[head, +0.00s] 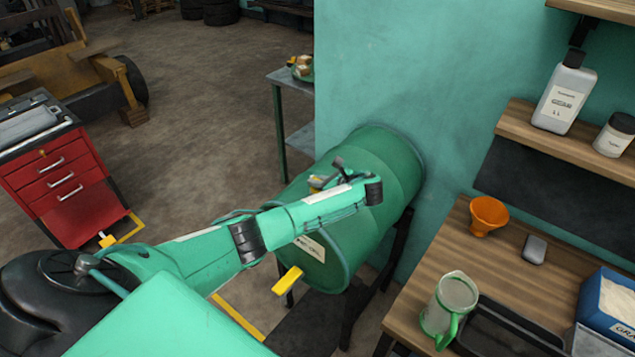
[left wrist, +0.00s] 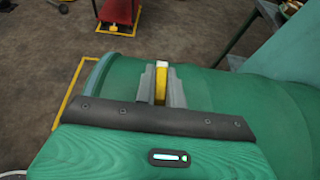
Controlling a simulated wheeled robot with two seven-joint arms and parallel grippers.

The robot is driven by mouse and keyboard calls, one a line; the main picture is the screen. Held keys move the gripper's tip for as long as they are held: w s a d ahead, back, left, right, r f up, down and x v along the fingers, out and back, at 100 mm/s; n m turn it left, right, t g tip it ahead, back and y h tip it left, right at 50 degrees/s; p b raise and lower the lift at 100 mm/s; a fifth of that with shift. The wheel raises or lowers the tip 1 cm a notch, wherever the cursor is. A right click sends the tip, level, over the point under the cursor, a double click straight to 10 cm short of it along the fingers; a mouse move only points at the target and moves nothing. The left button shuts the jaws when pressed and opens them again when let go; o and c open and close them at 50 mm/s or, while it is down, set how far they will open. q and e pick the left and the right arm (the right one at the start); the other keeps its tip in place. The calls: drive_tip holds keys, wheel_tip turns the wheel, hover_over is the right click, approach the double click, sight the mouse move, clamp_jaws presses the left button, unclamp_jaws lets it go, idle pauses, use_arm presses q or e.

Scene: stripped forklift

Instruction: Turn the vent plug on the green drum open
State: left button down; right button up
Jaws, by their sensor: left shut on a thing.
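The green drum (head: 385,160) lies on its side on a dark stand against the teal wall. Its curved side fills much of the left wrist view (left wrist: 225,92). A yellow vent plug (left wrist: 161,83) stands on top of the drum, upright between the two grey fingers of my left gripper (left wrist: 161,88), which is shut on it. In the head view my left arm crosses in front of the drum, and my left gripper (head: 320,182) is at the drum's top, with a little yellow showing there. My right gripper is out of view.
A yellow tap (head: 287,281) sticks out of the drum's front end. To the right, a wooden bench (head: 500,265) holds an orange funnel (head: 488,215), a green-handled jug (head: 450,305) and a blue box (head: 608,308). A red tool cabinet (head: 70,185) stands left.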

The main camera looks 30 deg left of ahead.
use_arm(q)
drive_tip(key=shift+r+n, duration=0.15)
drive_tip(key=shift+n, duration=0.15)
drive_tip(key=c, duration=1.5)
unclamp_jaws()
drive_tip(key=shift+w+b+v, duration=0.15)
drive_tip(key=shift+b+v, duration=0.25)
drive_tip(key=shift+v, duration=3)
drive_tip(key=shift+w+b+v, duration=0.15)
drive_tip(key=shift+b+v, duration=0.25)
drive_tip(key=shift+v, duration=3)
